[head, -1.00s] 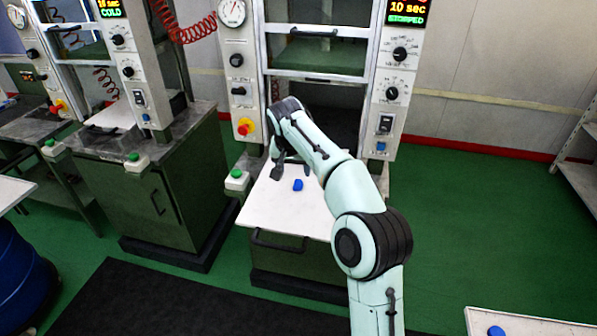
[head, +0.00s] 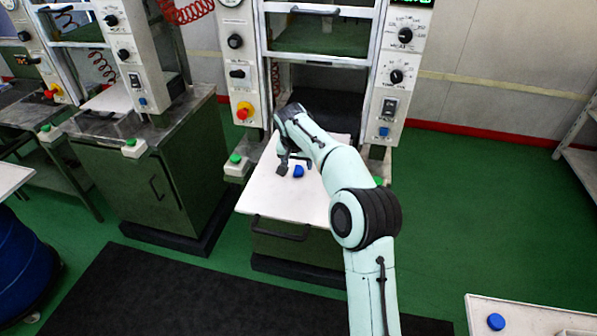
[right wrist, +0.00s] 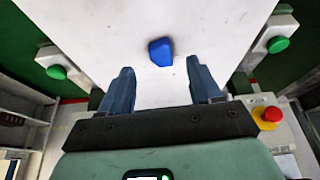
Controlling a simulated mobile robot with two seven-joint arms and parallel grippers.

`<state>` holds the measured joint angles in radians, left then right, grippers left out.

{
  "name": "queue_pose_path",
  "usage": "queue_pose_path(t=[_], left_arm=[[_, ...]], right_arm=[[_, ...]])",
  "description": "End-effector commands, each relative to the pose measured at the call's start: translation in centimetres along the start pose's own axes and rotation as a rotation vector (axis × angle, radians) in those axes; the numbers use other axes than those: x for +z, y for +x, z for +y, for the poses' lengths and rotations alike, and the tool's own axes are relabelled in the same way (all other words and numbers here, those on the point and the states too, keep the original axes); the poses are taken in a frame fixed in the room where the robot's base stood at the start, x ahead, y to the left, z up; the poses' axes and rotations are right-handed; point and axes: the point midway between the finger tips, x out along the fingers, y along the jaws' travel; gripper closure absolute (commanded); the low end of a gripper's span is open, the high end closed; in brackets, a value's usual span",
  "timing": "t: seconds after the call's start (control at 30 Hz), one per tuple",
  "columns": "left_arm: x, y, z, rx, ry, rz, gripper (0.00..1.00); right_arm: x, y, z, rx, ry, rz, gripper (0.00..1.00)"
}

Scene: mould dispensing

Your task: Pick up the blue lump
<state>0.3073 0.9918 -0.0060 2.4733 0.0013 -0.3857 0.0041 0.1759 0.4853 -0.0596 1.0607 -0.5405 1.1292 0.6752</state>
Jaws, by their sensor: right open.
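The blue lump (head: 298,171) lies on the white board (head: 262,202) in front of the middle machine. In the right wrist view the blue lump (right wrist: 160,52) sits just beyond the fingertips, roughly midway between their lines. My right gripper (head: 292,168) reaches over the board beside the lump. In the right wrist view my right gripper (right wrist: 158,72) is open, its two dark fingers apart with only white board between them. My left gripper is not in view.
A second blue piece (head: 496,321) lies on a white surface (head: 478,306) at lower right. Green buttons (head: 235,158) flank the board. A red knob on yellow (head: 244,110) is on the machine post. A blue drum (head: 22,262) stands at far left.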

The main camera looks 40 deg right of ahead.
Motion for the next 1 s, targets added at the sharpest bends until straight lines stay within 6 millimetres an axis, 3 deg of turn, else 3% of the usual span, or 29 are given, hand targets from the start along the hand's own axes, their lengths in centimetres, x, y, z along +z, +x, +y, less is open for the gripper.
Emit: queue_pose_path(t=[0.23, 0.5, 0.57, 0.7, 1.0], left_arm=[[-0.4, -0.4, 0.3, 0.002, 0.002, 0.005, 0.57], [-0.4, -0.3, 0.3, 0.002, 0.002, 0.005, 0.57], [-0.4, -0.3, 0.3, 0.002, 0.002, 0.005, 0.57], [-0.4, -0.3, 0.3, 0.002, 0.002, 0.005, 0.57], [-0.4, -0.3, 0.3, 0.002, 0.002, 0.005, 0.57]], right_arm=[[-0.2, 3.7, 0.0, 0.002, 0.000, -0.003, 0.36], [-0.2, 4.4, 0.0, 0.001, 0.000, 0.000, 0.36], [-0.2, 4.4, 0.0, 0.001, 0.000, -0.001, 0.53], [-0.2, 4.4, 0.0, 0.001, 0.000, -0.001, 0.96], [-0.2, 4.4, 0.0, 0.001, 0.000, -0.001, 0.96]])
